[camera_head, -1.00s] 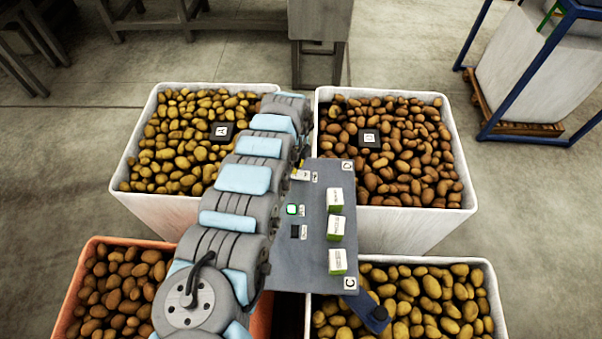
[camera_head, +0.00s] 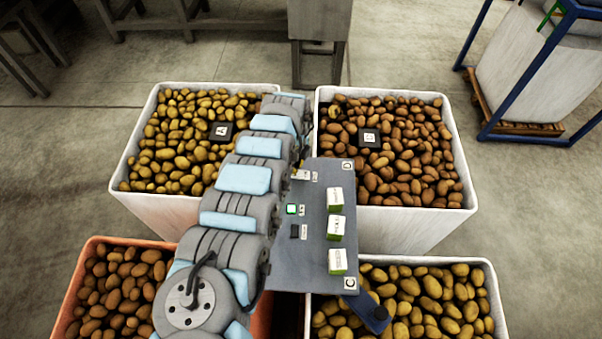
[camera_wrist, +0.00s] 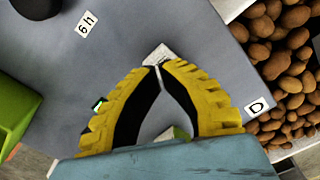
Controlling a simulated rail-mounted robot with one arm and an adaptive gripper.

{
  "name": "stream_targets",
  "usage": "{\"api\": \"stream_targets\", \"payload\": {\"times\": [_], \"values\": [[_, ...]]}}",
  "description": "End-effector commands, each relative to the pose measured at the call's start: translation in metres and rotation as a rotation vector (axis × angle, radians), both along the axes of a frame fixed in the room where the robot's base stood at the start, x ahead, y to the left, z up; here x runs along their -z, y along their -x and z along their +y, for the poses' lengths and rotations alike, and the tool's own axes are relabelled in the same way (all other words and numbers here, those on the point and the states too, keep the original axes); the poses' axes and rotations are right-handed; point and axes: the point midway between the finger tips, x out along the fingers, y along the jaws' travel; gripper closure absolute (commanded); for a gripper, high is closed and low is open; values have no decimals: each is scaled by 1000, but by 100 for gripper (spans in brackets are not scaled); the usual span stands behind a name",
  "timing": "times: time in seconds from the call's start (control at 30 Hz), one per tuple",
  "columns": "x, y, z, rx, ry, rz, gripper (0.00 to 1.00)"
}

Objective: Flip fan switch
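The grey control panel (camera_head: 315,255) stands between the potato bins. A small white switch plate (camera_head: 301,175) sits near its far end, left of a small label. In the wrist view a white plate (camera_wrist: 160,54) lies just beyond the tips of my gripper (camera_wrist: 160,66). The yellow-and-black fingers come together at their tips, with a gap between them lower down. I cannot tell whether a switch lever is between the tips. In the head view my arm hides most of the gripper, and the switch's position cannot be made out.
A lit green button (camera_head: 292,209) and a black switch (camera_head: 299,231) sit on the panel's left side. Several green-and-white blocks, one here (camera_head: 336,225), stand on its right side. A black knob (camera_wrist: 36,6) shows in the wrist view. Potato bins surround the panel.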

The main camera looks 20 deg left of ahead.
Motion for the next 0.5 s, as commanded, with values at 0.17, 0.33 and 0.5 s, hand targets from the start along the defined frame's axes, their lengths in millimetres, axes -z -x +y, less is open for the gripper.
{"api": "stream_targets", "payload": {"times": [0.17, 0.33, 0.5], "values": [[3, 0, 0, 0, 0, 0, 100], [5, 0, 0, 0, 0, 0, 100], [7, 0, 0, 0, 0, 0, 100]]}}
